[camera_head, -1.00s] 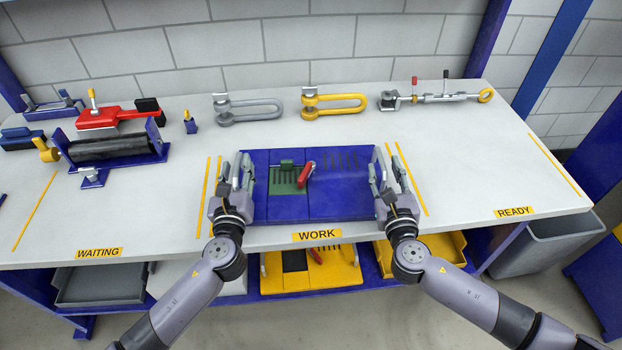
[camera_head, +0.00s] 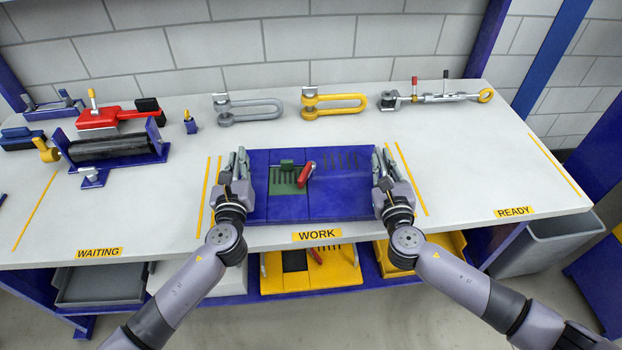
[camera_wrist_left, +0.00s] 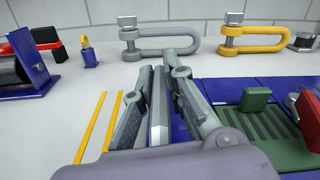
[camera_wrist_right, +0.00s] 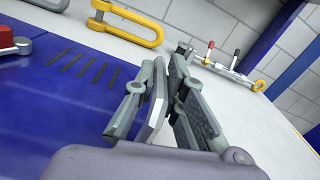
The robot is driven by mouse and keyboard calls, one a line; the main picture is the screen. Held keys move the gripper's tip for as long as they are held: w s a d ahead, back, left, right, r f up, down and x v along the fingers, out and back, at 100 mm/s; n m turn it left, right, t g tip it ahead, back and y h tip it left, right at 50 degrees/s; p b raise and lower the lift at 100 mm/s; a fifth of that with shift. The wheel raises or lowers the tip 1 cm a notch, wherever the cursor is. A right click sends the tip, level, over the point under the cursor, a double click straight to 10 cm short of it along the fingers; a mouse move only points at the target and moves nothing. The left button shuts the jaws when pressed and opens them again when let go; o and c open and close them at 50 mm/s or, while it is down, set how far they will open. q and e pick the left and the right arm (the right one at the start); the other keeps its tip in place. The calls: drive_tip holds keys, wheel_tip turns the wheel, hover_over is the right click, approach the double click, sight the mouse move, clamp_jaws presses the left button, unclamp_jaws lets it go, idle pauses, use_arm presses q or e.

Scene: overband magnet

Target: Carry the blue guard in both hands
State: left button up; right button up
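The blue guard (camera_head: 340,200) is a broad flat blue panel lying on the bench in the WORK area, with dark slots and a green slotted patch. It also shows in the left wrist view (camera_wrist_left: 228,92) and the right wrist view (camera_wrist_right: 60,120). My left gripper (camera_head: 239,165) is at its left edge, its fingers on either side of a grey upright bar (camera_wrist_left: 159,110). My right gripper (camera_head: 385,165) is at its right edge, also around a grey bar (camera_wrist_right: 154,105). Both grippers look closed on these bars; finger contact is partly hidden.
A red handle (camera_head: 306,174) and a green block (camera_head: 287,165) are on the panel. A grey shackle (camera_head: 248,108), a yellow shackle (camera_head: 334,103) and a turnbuckle (camera_head: 437,97) lie behind. A roller unit (camera_head: 112,147) stands left. The bench towards the READY label (camera_head: 515,211) is clear.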

use_arm(q)
clamp_jaws()
use_arm(e)
clamp_jaws()
use_arm(q)
drive_tip(key=shift+r, duration=0.15)
use_arm(e)
drive_tip(key=shift+r, duration=0.25)
